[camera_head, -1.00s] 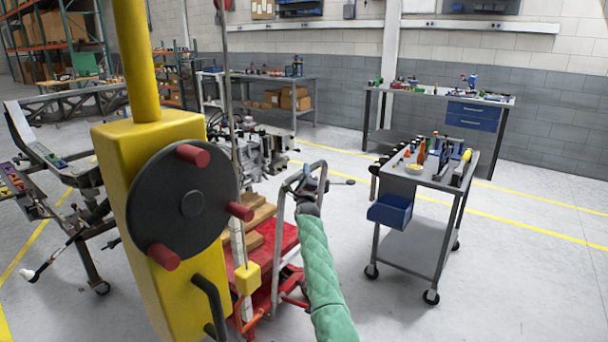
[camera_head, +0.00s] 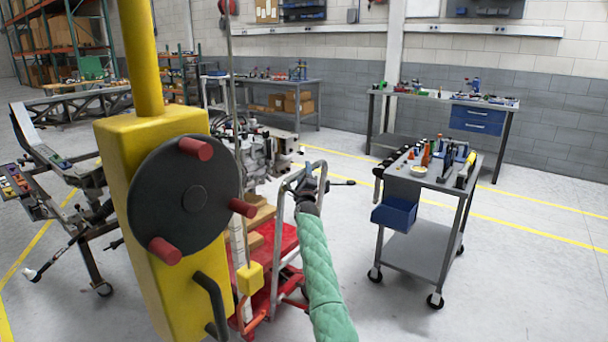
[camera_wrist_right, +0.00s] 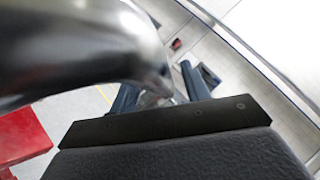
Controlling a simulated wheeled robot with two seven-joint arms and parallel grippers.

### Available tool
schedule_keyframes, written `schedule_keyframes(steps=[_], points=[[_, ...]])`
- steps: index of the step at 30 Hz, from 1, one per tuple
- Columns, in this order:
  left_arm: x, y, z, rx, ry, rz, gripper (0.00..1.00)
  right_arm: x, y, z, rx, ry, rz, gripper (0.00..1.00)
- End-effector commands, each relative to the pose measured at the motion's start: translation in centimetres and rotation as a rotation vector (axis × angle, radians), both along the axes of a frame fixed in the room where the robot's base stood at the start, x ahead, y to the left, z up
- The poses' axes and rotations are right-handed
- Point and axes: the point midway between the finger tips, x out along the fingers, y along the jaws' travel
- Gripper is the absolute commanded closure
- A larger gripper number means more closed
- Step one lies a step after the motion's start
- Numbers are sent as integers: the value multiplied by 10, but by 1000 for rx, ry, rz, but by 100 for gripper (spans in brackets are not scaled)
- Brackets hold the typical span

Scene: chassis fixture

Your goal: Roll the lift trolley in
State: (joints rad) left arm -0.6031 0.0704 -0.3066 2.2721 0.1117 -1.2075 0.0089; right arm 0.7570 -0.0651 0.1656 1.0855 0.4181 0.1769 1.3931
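The lift trolley has a red base (camera_head: 282,240) and a grey tubular push handle (camera_head: 284,236). Wooden blocks (camera_head: 258,216) and a grey engine-like unit (camera_head: 262,155) show above the base. My right gripper (camera_head: 307,187), at the end of the green-sleeved arm, is at the top of the handle. In the right wrist view, the shiny handle tube (camera_wrist_right: 75,45) runs down between the two dark fingers (camera_wrist_right: 160,92), which look closed around it. The chassis frame (camera_head: 75,180) stands at the left, partly hidden. My left gripper is not in view.
A yellow post (camera_head: 120,200) with a black wheel (camera_head: 185,215) and red knobs hides much of the trolley's left side. A tool cart (camera_head: 425,245) with a blue bin (camera_head: 395,213) stands at the right. Workbenches line the back wall. Floor between trolley and cart is clear.

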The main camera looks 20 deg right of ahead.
Motion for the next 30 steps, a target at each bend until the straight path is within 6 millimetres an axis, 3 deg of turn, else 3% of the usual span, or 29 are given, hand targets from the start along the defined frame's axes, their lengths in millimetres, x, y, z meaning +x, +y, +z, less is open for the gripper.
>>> schedule_keyframes(steps=[11, 30], points=[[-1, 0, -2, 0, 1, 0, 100, -4, 1, -3, 1, 0, 0, 53], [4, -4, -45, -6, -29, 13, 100, -67, 15, -30, 0, 0, 0, 53]])
